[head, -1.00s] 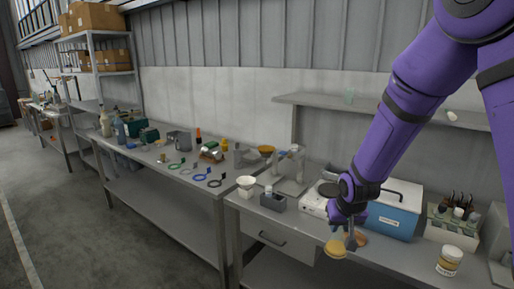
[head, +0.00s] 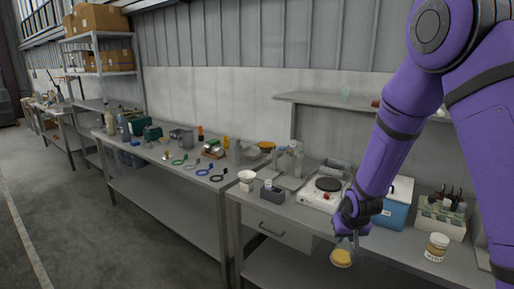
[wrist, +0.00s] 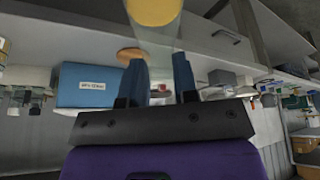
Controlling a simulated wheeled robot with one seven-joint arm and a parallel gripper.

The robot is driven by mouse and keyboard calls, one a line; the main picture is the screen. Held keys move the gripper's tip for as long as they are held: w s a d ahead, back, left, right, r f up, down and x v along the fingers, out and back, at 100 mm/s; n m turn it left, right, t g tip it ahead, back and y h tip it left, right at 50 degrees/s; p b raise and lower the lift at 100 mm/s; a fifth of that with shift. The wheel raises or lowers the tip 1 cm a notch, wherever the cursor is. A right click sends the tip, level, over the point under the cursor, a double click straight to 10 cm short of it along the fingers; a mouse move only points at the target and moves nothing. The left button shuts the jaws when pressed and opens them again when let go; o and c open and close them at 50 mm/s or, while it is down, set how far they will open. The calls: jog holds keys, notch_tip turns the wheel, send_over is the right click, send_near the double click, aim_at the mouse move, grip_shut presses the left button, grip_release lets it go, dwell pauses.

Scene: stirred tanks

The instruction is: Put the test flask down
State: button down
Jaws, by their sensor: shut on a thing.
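The test flask (head: 342,258) is clear glass with yellow contents at the bottom. It hangs from my gripper (head: 345,236), off the front edge of the right bench in the head view. In the wrist view, my gripper (wrist: 160,80) is shut on the flask's clear neck, and the yellow contents (wrist: 154,10) show at the top edge. A round orange-brown disc (wrist: 129,53) lies on the bench beyond the fingers. I cannot see the disc clearly in the head view, where my arm covers that part of the bench.
A white hotplate (head: 318,201) and a blue box (head: 396,208) stand behind my gripper. A labelled jar (head: 436,247) and a bottle rack (head: 440,215) are to the right. A grey holder (head: 271,194) and a white funnel (head: 246,178) are to the left. A shelf (head: 330,101) hangs above.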

jog(key=w+d+f, duration=0.1)
jog(key=d+f, duration=0.3)
jog(key=f, duration=0.5)
